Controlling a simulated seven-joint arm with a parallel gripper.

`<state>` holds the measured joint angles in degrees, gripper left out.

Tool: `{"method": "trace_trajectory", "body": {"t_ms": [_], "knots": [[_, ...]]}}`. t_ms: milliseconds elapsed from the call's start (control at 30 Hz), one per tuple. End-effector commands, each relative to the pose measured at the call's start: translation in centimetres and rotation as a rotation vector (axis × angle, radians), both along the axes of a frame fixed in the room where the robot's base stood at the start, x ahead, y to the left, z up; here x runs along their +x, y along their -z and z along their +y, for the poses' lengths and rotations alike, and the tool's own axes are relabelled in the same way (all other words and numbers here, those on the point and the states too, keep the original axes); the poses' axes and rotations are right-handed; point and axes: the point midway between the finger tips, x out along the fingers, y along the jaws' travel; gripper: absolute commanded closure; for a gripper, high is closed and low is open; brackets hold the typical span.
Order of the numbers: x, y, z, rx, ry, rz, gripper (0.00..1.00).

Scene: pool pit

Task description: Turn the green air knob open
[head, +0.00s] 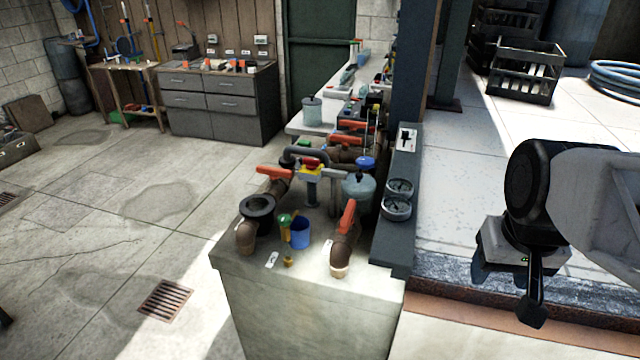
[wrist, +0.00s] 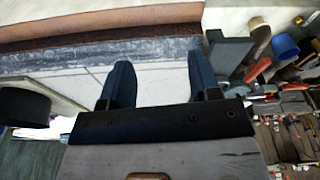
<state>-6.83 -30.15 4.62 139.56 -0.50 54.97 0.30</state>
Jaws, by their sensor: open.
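A small green knob-like part (head: 285,220) sits on a yellow body on the counter, beside a blue cup (head: 300,233). It looks like the green air knob, but it is too small for me to tell its turn position. My gripper (head: 507,288) hangs at the right, beyond the counter's right edge and well apart from the knob. In the wrist view my gripper (wrist: 164,82) has its two fingers spread with nothing between them. I cannot make out the green knob in the wrist view.
Brown pipes with orange handles (head: 347,217) crowd the counter (head: 310,310) around the knob. Gauges (head: 398,208) sit on a dark ledge at its right, below a dark post (head: 408,70). The blue cup also shows in the wrist view (wrist: 285,47). Floor at the left is mostly clear.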

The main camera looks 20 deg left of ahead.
Motion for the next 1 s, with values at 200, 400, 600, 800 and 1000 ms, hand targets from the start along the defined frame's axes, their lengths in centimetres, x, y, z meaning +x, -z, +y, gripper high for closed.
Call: {"method": "trace_trajectory", "body": {"t_ms": [200,400,600,800,1000], "knots": [[3.9,-0.9,4.5,-0.005,-0.108,0.031,0.43],[7.1,-1.4,9.2,-0.013,-0.204,0.058,0.43],[9.7,-1.5,14.4,-0.022,-0.299,0.083,0.43],[11.8,-1.2,20.3,-0.035,-0.393,0.109,0.43],[13.1,-0.4,26.6,-0.048,-0.489,0.136,0.43]]}}
